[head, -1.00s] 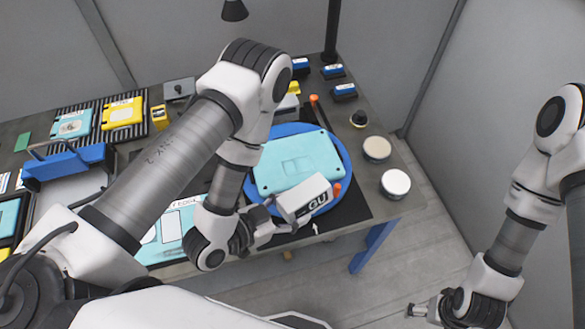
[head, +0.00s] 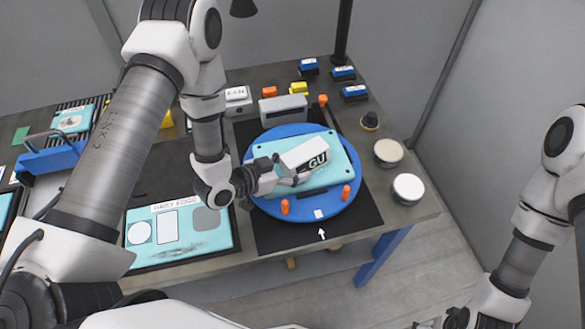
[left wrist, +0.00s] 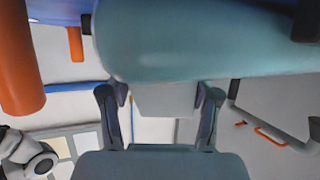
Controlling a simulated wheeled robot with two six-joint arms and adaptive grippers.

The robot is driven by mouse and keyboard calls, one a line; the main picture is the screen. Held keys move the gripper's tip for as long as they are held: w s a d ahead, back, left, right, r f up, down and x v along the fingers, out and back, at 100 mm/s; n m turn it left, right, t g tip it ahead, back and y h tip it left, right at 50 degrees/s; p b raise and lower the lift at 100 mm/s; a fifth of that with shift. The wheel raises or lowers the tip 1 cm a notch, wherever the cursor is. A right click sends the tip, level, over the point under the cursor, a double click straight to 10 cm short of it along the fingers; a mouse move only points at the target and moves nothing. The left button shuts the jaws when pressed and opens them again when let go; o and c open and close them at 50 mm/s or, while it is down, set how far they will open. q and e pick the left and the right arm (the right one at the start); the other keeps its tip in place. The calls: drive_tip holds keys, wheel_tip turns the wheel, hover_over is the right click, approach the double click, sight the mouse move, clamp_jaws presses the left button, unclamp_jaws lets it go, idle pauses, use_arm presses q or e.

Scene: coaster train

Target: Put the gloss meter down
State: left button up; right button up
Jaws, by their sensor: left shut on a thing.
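The gloss meter (head: 306,154) is a white box with a dark "GU" marking on its side. My left gripper (head: 285,177) is shut on it and holds it at or just above the turquoise panel (head: 336,146); I cannot tell whether they touch. The panel lies on a round blue turntable (head: 266,207) with orange pegs. In the left wrist view, a pale grey body (left wrist: 165,98) shows between the fingers, with the turquoise surface across the top. My right gripper (head: 440,322) is only partly visible at the bottom edge, its jaws unclear.
A turquoise board (head: 181,236) with white and grey marked shapes lies left of the turntable. A grey block (head: 283,108) stands behind it. Two round pale-topped tins (head: 408,188) and a dark knob (head: 370,121) stand at the right. Blue blocks (head: 344,73) sit at the back.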

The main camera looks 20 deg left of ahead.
use_arm(q)
drive_tip(key=o, duration=1.6)
